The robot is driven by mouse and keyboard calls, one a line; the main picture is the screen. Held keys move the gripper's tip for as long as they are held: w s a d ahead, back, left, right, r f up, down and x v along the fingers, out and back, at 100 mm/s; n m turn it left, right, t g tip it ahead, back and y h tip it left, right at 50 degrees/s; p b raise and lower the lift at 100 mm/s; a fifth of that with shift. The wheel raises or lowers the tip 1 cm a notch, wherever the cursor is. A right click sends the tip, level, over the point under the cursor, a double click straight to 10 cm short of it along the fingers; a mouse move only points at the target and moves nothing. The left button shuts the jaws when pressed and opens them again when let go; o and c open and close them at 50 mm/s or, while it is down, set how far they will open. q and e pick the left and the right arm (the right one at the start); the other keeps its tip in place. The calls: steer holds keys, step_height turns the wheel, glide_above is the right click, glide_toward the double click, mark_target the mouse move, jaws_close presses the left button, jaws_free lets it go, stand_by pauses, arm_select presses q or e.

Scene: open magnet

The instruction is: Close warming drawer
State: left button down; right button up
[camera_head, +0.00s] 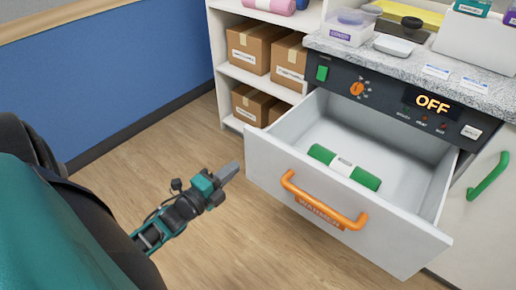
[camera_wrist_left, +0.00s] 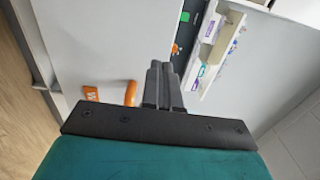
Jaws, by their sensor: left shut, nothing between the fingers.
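The warming drawer (camera_head: 275,160) stands pulled out from the counter, its white front facing me. An orange bar handle (camera_head: 322,205) with an orange label below it is on the front. A green and white roll (camera_head: 344,167) lies inside the drawer. My left gripper (camera_head: 229,172) is shut and empty, left of the drawer front and apart from it in the head view. In the left wrist view its closed fingers (camera_wrist_left: 162,72) point toward the white front, and part of the orange handle (camera_wrist_left: 131,94) shows just left of them. My right gripper is not in view.
A black control panel (camera_head: 390,97) with a lit OFF display sits above the drawer. The speckled counter (camera_head: 400,65) holds containers. Shelves with cardboard boxes (camera_head: 250,48) stand left of the drawer. A green handle (camera_head: 488,177) is at right. Wood floor (camera_head: 240,240) before the drawer is clear.

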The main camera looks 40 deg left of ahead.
mark_target(262, 144)
arm_select(q)
steer(key=w, duration=0.5)
steer(key=w+b, duration=0.1)
steer(key=w, duration=0.4)
steer(key=shift+d, duration=0.2)
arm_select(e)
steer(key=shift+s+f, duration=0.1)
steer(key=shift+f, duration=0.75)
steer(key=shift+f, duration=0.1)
